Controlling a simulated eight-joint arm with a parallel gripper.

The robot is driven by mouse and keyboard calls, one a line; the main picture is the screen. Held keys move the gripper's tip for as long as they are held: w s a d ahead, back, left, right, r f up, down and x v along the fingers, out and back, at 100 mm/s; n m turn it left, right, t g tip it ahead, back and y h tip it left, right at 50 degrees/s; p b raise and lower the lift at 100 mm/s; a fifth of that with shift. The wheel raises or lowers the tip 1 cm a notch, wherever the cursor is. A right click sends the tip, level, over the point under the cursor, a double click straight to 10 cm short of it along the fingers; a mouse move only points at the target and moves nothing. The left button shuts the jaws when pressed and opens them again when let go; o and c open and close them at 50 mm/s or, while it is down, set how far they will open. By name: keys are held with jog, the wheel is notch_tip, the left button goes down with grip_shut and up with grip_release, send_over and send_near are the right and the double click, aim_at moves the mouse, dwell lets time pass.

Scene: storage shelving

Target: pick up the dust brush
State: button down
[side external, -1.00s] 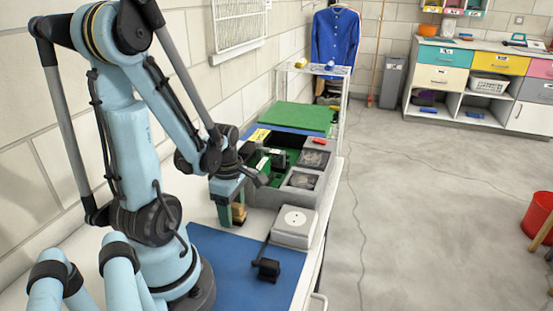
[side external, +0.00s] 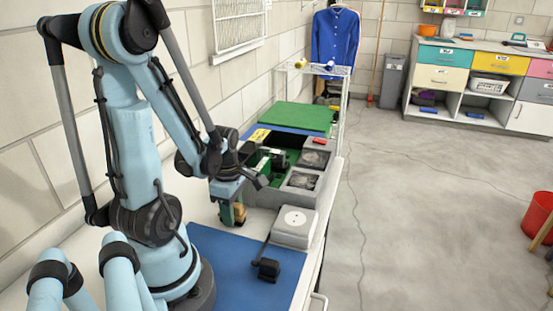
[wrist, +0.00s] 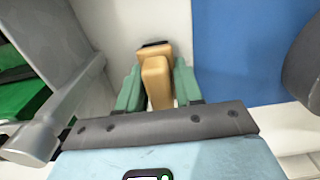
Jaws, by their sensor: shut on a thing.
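The dust brush appears as a tan, wood-coloured block (wrist: 157,78) with a dark strip at its far end in the wrist view. It also shows as a small tan piece (side external: 240,212) beside the grey bin unit in the side view. My gripper (wrist: 158,88) is shut on the block, with one green finger on each side of it. In the side view my gripper (side external: 233,213) is low over the white worktop, its fingers pointing down. The brush's underside is hidden, so I cannot tell whether it touches the worktop.
A grey bin unit (side external: 263,196) with green inside stands just beyond my gripper. A white box (side external: 294,226) with a round dial is to the right. A blue mat (side external: 225,248) with a black item (side external: 267,269) lies nearer. The wall is close on the left.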

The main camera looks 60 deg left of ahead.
jog(key=shift+r, duration=0.1)
jog(key=shift+r, duration=1.65)
jog(key=w+d+r, duration=0.2)
jog(key=d+r, duration=0.5)
jog(key=d, duration=0.4)
jog(key=shift+w+d+r, duration=0.15)
jog(key=shift+d+r, duration=0.05)
jog(key=shift+r, duration=0.05)
